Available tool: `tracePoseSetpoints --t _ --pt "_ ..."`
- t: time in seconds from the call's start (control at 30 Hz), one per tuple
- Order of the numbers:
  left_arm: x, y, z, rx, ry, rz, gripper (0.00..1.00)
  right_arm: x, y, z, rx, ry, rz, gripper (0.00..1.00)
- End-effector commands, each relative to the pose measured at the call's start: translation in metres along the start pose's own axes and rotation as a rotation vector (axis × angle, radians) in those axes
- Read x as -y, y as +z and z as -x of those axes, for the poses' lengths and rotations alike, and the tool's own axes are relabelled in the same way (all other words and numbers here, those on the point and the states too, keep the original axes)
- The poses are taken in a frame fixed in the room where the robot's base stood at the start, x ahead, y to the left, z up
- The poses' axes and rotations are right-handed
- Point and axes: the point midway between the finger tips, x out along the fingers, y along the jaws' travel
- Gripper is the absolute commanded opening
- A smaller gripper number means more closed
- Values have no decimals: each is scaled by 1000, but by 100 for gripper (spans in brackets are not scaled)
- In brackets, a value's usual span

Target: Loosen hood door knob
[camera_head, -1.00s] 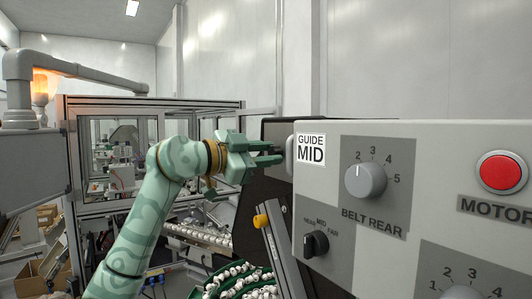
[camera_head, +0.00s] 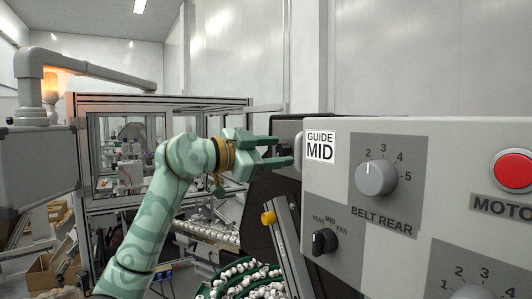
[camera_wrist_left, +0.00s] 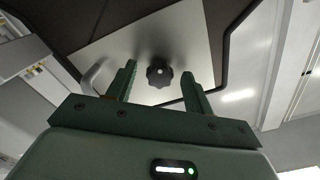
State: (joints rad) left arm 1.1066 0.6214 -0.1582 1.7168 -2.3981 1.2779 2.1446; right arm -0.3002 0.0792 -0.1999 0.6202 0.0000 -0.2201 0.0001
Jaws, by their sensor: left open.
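A black lobed knob (camera_wrist_left: 159,74) stands on a light metal plate (camera_wrist_left: 190,42) in the left wrist view. My left gripper (camera_wrist_left: 158,82) is open, with its two green fingers apart on either side of the knob in that picture. It appears short of the knob, not touching it. In the head view my left gripper (camera_head: 283,151) reaches in from the left, its fingers pointing right toward the dark panel behind the control box. The knob's lobes are hard to make out there. My right gripper is not in view.
A grey control box (camera_head: 440,145) with a belt rear dial (camera_head: 376,178), a small black selector (camera_head: 324,241) and a red motor button (camera_head: 513,171) fills the right. Its edge lies close beside my left fingers. A curved handle (camera_wrist_left: 93,76) is left of the knob. Green trays of white caps (camera_head: 245,278) are below.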

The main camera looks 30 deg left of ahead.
Motion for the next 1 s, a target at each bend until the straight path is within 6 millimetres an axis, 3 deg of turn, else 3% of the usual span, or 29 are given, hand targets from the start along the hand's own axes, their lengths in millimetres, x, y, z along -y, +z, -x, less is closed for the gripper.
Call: tracePoseSetpoints --t 0.17,0.63,0.8,1.0 --pt "0 3 20 1 -3 -3 52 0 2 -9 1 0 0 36" --pt "-1 4 137 4 -2 -1 52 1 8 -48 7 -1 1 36" --pt "-1 3 158 2 0 1 52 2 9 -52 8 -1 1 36" --pt "0 1 163 1 1 1 52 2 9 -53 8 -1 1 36"
